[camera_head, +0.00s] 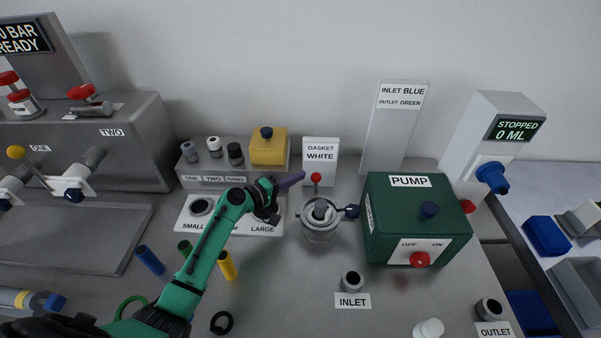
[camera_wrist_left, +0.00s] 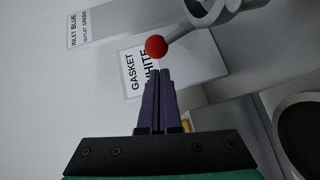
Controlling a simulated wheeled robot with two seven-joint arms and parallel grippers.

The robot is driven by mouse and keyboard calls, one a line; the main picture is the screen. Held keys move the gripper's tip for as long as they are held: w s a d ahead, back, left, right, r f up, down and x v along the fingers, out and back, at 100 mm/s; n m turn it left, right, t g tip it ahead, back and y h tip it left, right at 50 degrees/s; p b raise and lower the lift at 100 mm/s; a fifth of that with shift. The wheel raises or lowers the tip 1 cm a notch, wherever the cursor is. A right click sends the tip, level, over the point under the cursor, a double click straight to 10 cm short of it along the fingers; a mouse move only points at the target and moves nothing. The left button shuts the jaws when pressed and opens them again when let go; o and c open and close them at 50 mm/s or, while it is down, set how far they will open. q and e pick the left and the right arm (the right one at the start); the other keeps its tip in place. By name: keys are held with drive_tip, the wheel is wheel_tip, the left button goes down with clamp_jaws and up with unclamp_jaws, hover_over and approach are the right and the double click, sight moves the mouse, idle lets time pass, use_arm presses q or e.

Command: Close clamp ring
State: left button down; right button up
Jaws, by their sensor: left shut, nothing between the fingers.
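The clamp ring (camera_head: 306,215) sits around the top of a grey metal vessel (camera_head: 320,232), left of the green pump. Its lever stands up and ends in a red ball (camera_head: 316,178). In the left wrist view the red ball (camera_wrist_left: 156,46) lies just beyond my fingertips, with part of the pale ring (camera_wrist_left: 205,12) behind it. My left gripper (camera_head: 300,176) has purple fingers, shut and empty, pointing right toward the red ball. In the wrist view its fingers (camera_wrist_left: 160,75) lie side by side. I cannot tell whether they touch the ball. My right gripper is not in view.
The green pump (camera_head: 385,225) stands close right of the vessel. The GASKET WHITE sign (camera_head: 320,152) stands behind it. A yellow block (camera_head: 268,150) and small fittings sit on a grey stand. The INLET port (camera_head: 352,282) is in front.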

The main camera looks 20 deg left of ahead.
use_arm(q)
drive_tip(key=d+m+b, duration=0.1)
drive_tip(key=d+b, duration=0.1)
drive_tip(key=b, duration=0.1)
drive_tip(key=shift+w+d+g+h, duration=0.1)
drive_tip(key=shift+d+g+h, duration=0.2)
drive_tip(key=shift+h, duration=0.1)
idle(0.4)
